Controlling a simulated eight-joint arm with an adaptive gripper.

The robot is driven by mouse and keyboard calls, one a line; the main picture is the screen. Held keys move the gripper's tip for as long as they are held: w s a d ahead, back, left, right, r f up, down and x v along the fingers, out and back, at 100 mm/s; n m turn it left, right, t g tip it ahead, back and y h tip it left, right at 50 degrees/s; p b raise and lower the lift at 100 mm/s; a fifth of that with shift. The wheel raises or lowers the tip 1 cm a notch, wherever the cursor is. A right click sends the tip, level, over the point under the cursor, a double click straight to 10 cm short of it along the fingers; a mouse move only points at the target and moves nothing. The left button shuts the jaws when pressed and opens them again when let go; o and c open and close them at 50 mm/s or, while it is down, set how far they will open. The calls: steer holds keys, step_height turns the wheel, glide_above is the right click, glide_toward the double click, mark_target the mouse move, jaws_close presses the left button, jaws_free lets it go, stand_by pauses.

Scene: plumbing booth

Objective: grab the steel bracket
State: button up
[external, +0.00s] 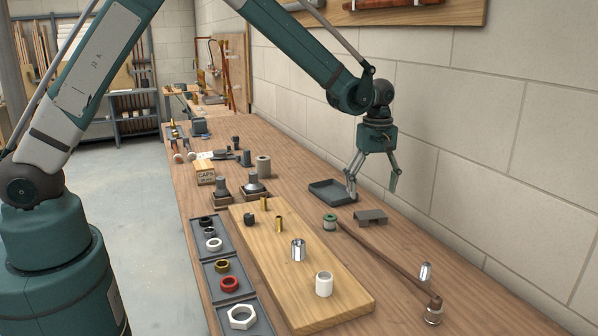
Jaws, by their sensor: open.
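The steel bracket (371,217) is a small dark grey, channel-shaped piece. It lies on the wooden workbench, right of the wooden board and close to the wall side. My gripper (372,190) points down above the bench, with its two fingers spread wide and nothing visible between them. It is above and slightly behind the bracket in this view, near the right end of a dark square tray. The exact height of the fingertips over the bench is hard to tell.
The dark tray (331,192) is just left of my gripper. A green-ended fitting (330,222) and a long brown pipe (390,262) lie close to the bracket. The wooden board (272,262) carries several fittings. The block wall (480,150) rises behind the bench.

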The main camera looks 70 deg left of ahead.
mark_target(371, 214)
steer(key=shift+f, duration=0.15)
steer(key=shift+f, duration=1.2)
steer(key=shift+f, duration=0.1)
steer(key=shift+w+d+f, duration=0.1)
steer(key=shift+f, duration=2.4)
steer(key=c, duration=1)
